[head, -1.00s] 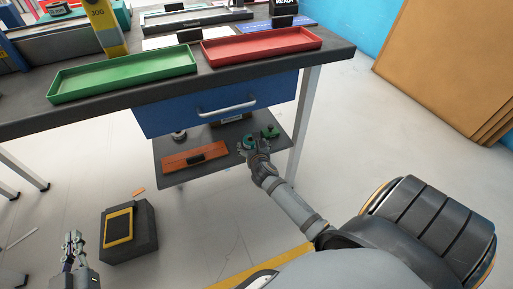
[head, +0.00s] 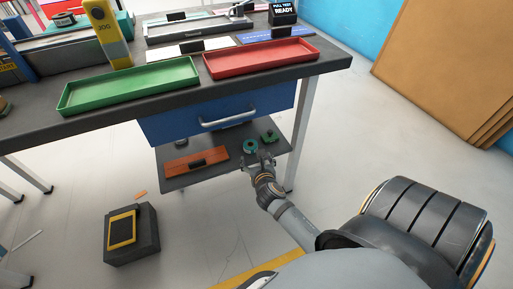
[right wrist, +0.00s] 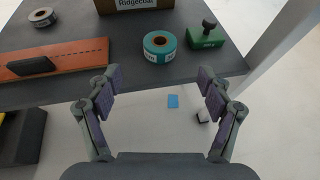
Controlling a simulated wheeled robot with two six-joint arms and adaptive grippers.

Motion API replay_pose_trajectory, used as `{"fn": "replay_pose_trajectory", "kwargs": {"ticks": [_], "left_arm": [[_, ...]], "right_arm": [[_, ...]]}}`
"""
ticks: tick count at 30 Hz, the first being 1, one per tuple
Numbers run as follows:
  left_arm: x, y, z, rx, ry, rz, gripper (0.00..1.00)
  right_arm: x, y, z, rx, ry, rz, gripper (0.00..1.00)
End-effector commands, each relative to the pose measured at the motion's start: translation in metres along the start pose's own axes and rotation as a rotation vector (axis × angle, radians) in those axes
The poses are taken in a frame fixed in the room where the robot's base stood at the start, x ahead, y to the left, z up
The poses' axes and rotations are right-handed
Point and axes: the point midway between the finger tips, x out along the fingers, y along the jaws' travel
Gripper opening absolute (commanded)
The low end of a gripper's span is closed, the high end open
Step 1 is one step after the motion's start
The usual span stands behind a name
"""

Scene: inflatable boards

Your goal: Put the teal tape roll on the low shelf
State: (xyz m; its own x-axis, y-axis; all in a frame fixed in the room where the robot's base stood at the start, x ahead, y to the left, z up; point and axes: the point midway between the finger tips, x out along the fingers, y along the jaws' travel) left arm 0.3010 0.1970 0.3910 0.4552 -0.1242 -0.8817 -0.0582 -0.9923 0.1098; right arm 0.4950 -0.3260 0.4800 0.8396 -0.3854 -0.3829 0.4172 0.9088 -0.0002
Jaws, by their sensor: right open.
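The teal tape roll (head: 250,146) lies flat on the low shelf (head: 222,171) under the bench. My right gripper (head: 259,162) is just in front of the shelf edge. In the right wrist view its two fingers (right wrist: 157,92) are spread wide with nothing between them, and the roll lies beyond them, apart from both. My left gripper is out of the head view.
On the shelf, a green block with a dark knob (right wrist: 207,34) stands right of the roll. An orange-brown board (right wrist: 55,59), a grey roll (right wrist: 42,17) and a box (right wrist: 134,5) are also there. A table leg (head: 299,135) stands at the right. A blue drawer (head: 218,115) hangs above.

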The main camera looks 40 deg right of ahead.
Motion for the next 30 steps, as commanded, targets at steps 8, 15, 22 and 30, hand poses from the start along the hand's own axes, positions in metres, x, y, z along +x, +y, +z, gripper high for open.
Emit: {"fn": "replay_pose_trajectory", "kwargs": {"ticks": [8,15,22,30], "left_arm": [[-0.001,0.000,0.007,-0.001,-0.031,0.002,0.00],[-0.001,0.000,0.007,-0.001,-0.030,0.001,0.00],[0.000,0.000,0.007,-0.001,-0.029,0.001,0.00],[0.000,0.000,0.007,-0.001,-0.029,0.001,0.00]], "right_arm": [[-0.006,-0.001,-0.004,0.044,0.012,-0.001,0.79],[-0.051,-0.003,-0.076,0.977,0.279,-0.109,0.79],[-0.131,0.016,-0.150,2.098,0.560,-0.578,0.79],[-0.182,0.034,-0.175,2.606,0.621,-1.025,0.79]]}}
